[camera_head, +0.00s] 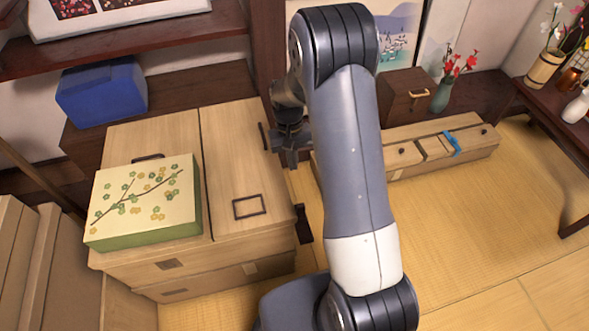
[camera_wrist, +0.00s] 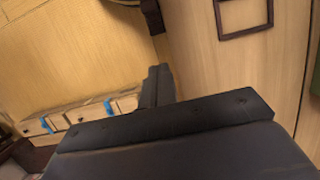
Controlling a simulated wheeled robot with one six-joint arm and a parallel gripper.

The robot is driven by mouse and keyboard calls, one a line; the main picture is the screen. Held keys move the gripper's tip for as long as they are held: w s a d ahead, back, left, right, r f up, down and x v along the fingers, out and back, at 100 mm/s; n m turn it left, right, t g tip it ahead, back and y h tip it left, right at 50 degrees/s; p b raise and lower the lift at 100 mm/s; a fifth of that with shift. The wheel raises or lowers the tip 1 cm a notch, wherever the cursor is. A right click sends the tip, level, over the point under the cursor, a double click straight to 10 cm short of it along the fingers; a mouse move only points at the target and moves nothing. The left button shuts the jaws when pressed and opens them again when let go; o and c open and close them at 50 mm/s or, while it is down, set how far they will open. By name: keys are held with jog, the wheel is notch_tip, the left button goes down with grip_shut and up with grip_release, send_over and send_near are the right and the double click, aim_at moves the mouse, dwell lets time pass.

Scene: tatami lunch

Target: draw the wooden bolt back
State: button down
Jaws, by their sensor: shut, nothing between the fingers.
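A wooden chest (camera_head: 222,140) with a two-part pale top stands left of my arm. A dark piece (camera_head: 304,225), which may be the wooden bolt, sits at its right edge near the front; it also shows at the top of the wrist view (camera_wrist: 152,15). A thin dark strip (camera_head: 263,136) lies on the top's far right edge. My gripper (camera_head: 290,158) is shut and empty, pointing down by the chest's right edge, beyond the dark piece and apart from it. The shut fingers (camera_wrist: 158,84) also show in the wrist view. My arm hides part of the floor and the low box.
A flowered box (camera_head: 148,200) sits on the chest's left half. A square dark handle (camera_head: 250,207) lies on the right half. A long low box (camera_head: 440,150) with a blue tie stands on the tatami behind my arm. The tatami (camera_head: 480,230) at right is clear.

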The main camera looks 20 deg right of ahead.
aim_at(301, 210)
jog(key=s+f, duration=0.1)
jog(key=f, duration=0.1)
jog(key=s+f, duration=0.2)
jog(key=f, duration=0.1)
jog(key=s+f, duration=0.2)
jog(key=shift+f+b, duration=0.4)
jog(key=shift+s, duration=0.5)
